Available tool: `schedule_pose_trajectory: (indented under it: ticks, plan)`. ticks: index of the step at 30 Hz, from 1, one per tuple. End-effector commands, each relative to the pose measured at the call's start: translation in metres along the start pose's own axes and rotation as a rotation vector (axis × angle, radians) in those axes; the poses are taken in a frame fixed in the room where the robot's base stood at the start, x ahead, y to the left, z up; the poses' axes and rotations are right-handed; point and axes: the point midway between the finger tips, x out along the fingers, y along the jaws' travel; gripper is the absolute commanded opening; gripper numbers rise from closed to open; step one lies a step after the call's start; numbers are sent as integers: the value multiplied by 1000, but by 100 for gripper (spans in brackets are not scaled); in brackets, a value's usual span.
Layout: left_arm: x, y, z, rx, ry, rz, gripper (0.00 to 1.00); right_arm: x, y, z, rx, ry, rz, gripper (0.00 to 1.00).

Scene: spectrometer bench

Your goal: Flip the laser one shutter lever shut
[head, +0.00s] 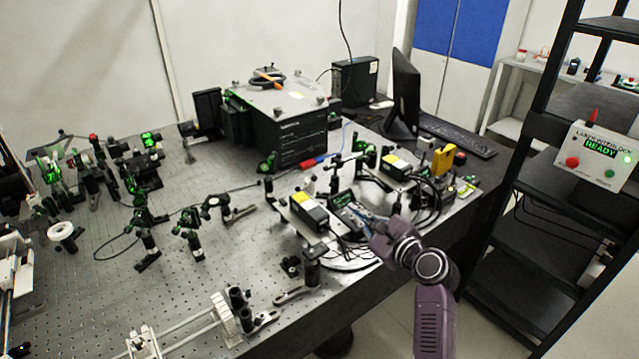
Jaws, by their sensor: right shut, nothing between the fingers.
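Two black laser heads with yellow-and-white labels stand on the right part of the optical table: a nearer laser (309,211) and a farther laser (398,166). I cannot read which one is laser one. The shutter lever is too small to make out, so its position cannot be told. My right gripper (358,213) reaches in from the lower right, its fingers pointing up and left. It is shut and empty, just right of the nearer laser, over a dark unit. Whether it touches anything is unclear. My left gripper is out of view.
A large black box (275,130) stands at the back, with a monitor (405,90) and keyboard (458,133) right of it. Optics mounts (190,235) crowd the left and middle. Loose cables lie near the lasers. An interlock box (598,155) reading READY hangs on the right rack.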

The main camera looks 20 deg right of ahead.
Motion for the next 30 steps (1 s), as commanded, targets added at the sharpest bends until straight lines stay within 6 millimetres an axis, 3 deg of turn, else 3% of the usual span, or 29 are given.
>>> schedule_pose_trajectory:
  ticks: [9,14,21,27,30]
  plan:
    - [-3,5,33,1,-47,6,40,6,0,0,1,0,1,0]
    - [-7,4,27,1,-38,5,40,28,0,2,1,0,2,0]
    - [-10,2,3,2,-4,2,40,70,0,1,1,0,2,0]
    - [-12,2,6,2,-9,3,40,101,-1,1,-1,0,1,0]
    - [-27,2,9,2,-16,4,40,104,-3,22,1,-1,0,0]
